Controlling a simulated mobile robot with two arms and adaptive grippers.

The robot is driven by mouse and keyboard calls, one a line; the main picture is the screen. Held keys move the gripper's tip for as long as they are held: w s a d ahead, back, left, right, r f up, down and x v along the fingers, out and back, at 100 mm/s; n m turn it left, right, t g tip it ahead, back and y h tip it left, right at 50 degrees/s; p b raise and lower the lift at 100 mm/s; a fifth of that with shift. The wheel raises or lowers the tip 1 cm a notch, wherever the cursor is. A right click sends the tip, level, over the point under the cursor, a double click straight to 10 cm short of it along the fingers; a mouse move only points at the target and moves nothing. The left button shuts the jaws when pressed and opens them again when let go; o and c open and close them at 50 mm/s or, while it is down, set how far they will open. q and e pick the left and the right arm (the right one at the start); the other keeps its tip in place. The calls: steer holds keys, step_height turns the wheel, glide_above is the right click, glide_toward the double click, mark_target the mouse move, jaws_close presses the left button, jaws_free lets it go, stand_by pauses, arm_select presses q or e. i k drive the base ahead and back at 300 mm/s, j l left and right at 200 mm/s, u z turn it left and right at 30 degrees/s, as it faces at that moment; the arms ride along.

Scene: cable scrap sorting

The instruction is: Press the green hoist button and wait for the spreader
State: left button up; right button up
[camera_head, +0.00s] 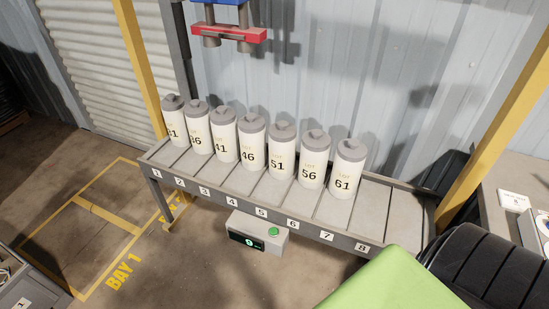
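The green hoist button (273,232) sits on top of a grey control box (262,243) fixed at the front of the rack. A small dark display (246,241) on the box is lit green; its character is too small to read surely. The red spreader (228,32) hangs at the top, under a blue part (226,2) cut off by the picture edge. It is above the rack and apart from the canisters, and holds nothing that I can see. Neither of my grippers shows in this view.
Several white numbered canisters with grey caps, such as 61 (346,172), stand on a grey rack (343,240) with slots labelled 1 to 8. Slot 8 is empty. A yellow post (502,125) stands right. The floor marked BAY 1 (124,270) is clear.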

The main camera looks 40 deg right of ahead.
mark_target(273, 231)
steer(key=z, duration=0.95)
